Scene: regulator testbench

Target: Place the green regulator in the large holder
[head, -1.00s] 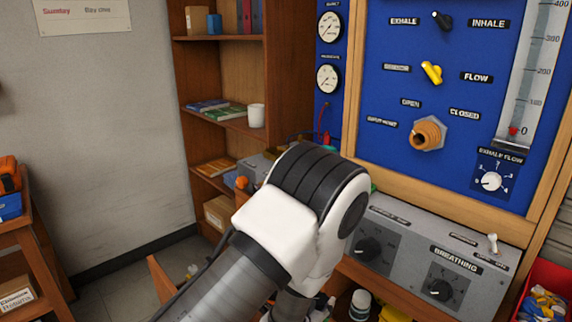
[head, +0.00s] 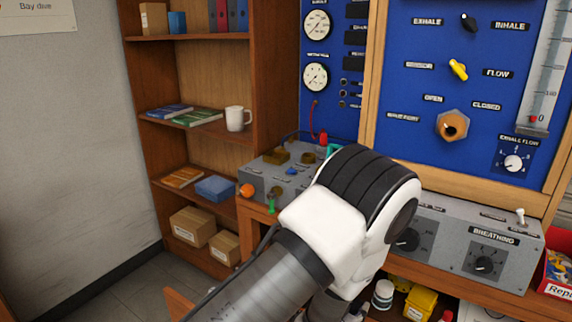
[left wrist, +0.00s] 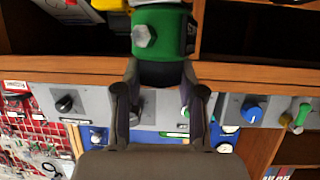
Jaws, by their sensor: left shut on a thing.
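The green regulator (left wrist: 172,35) shows in the left wrist view, a green body with a silver hex fitting and a dark lower part. My left gripper (left wrist: 160,78) is shut on that dark part. In the head view my left arm's white and black wrist hides the gripper's fingers and most or all of the regulator. Brown-gold holders (head: 277,156) stand on the grey unit at the back left of the bench. I cannot tell which one is the large holder. My right gripper is not in view.
The blue panel (head: 420,90) with gauges and knobs rises behind the bench. The grey breathing box (head: 455,245) stands at right on the bench. A shelf with a white mug (head: 238,118) is at left. Bottles and a yellow container (head: 420,302) sit below the bench.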

